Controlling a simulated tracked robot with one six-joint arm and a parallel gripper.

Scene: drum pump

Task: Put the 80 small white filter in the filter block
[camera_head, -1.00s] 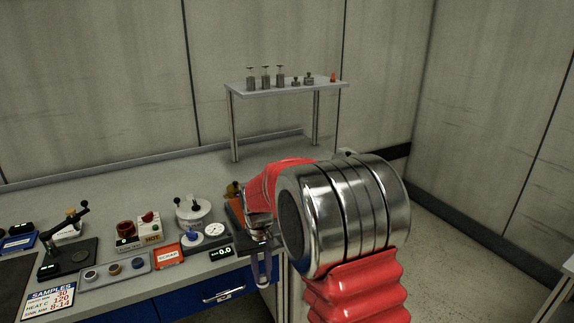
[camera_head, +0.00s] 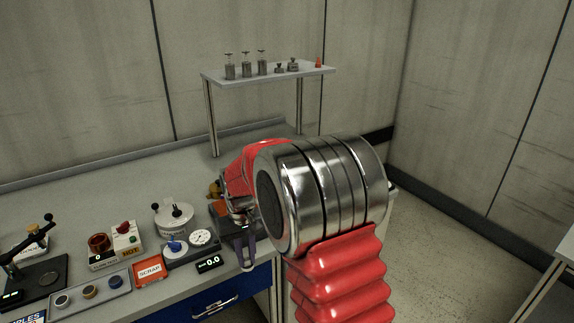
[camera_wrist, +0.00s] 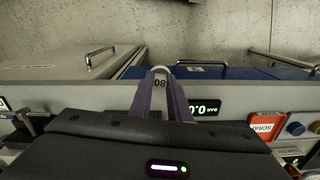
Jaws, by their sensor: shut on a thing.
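My gripper (camera_wrist: 160,83) is in the wrist view, its two purple fingers shut on a small white filter (camera_wrist: 160,72). The filter is marked 80, which reads upside down there. In the head view my gripper (camera_head: 247,255) hangs at the bench's front edge, right of the 0.0 readout; the filter is hard to make out there. In the wrist view the held filter shows over the drawer fronts and floor. I cannot tell which thing is the filter block; my arm hides part of the bench behind the gripper.
The pressure gauge (camera_head: 200,237) and 0.0 readout (camera_head: 209,263) stand left of my gripper. Farther left are a red SCRAP tray (camera_head: 149,271) and a grey tray (camera_head: 106,299) with several round pieces. A raised shelf (camera_head: 268,75) stands at the back. Blue drawers have protruding handles (camera_head: 215,305).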

